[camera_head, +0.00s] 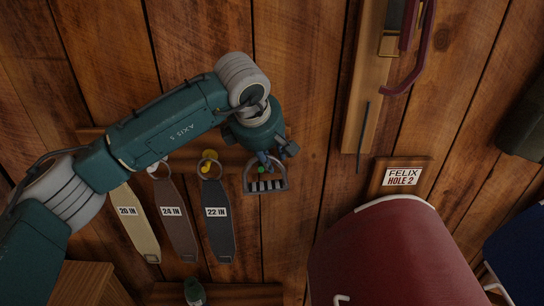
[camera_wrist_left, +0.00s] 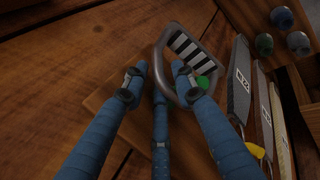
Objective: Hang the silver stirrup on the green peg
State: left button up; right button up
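The silver stirrup (camera_head: 280,186), with a black-and-white striped tread, is at the wooden peg rail. The green peg (camera_head: 261,170) shows inside its loop, near the top, and the tread is below. In the left wrist view the stirrup (camera_wrist_left: 165,47) and the green peg (camera_wrist_left: 203,82) are just ahead of the fingers. My left gripper (camera_head: 270,158) is right at the top of the stirrup. In the wrist view its blue fingers (camera_wrist_left: 160,80) stand apart, with a gap around the stirrup's top; contact is unclear. My right gripper is not in view.
Left along the rail (camera_head: 90,134), tan, brown and dark straps hang, with a white peg (camera_head: 158,168) and a yellow peg (camera_head: 209,167) at their tops. A dark red saddle (camera_head: 395,255) juts out at the lower right, below a name sign (camera_head: 403,177). Bare wall lies between.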

pick_arm(q)
jog(key=shift+a+f, duration=0.1)
jog(key=shift+a, duration=0.15)
